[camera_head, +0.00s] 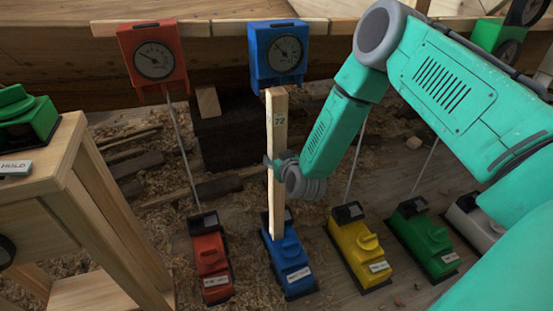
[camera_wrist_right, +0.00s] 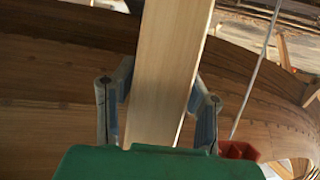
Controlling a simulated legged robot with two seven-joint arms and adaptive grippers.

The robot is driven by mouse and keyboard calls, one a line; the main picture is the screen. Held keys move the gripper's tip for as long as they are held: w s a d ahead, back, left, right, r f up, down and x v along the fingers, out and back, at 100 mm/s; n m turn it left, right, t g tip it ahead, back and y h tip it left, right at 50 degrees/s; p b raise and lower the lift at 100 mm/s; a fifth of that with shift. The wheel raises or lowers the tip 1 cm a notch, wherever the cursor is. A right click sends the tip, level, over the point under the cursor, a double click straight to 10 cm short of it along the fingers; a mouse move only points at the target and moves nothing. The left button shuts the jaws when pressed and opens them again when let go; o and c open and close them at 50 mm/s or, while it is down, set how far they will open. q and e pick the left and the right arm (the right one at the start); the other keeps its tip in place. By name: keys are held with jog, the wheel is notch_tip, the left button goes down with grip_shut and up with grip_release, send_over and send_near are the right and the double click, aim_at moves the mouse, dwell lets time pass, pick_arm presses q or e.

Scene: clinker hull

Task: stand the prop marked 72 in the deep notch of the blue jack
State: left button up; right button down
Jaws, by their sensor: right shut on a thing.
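The prop marked 72 (camera_head: 278,119) is a pale wooden bar standing close to upright in the head view. Its lower end is at the top of the blue jack (camera_head: 289,262); I cannot tell whether it sits in the deep notch. Its upper end is just below the blue gauge (camera_head: 278,52). My right gripper (camera_head: 280,165) is shut around the middle of the prop. In the right wrist view the prop (camera_wrist_right: 168,60) runs between the two fingers of the gripper (camera_wrist_right: 158,100). My left gripper is not in view.
A red jack (camera_head: 210,260) is left of the blue one; a yellow jack (camera_head: 358,250) and green jack (camera_head: 425,238) stand to its right. A red gauge (camera_head: 153,55) hangs at the hull. A wooden bench (camera_head: 85,190) stands at the left. Shavings litter the floor.

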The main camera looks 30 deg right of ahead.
jog(key=w+d+b, duration=0.1)
jog(key=w+b, duration=0.1)
jog(key=w, duration=0.5)
jog(key=shift+w+d+r, duration=0.15)
jog(key=shift+w+d, duration=0.2)
jog(key=shift+d, duration=0.05)
dwell(0.5)
jog(key=shift+f+b, duration=0.25)
jog(key=shift+b, duration=0.15)
jog(key=shift+w, duration=0.15)
dwell(0.8)
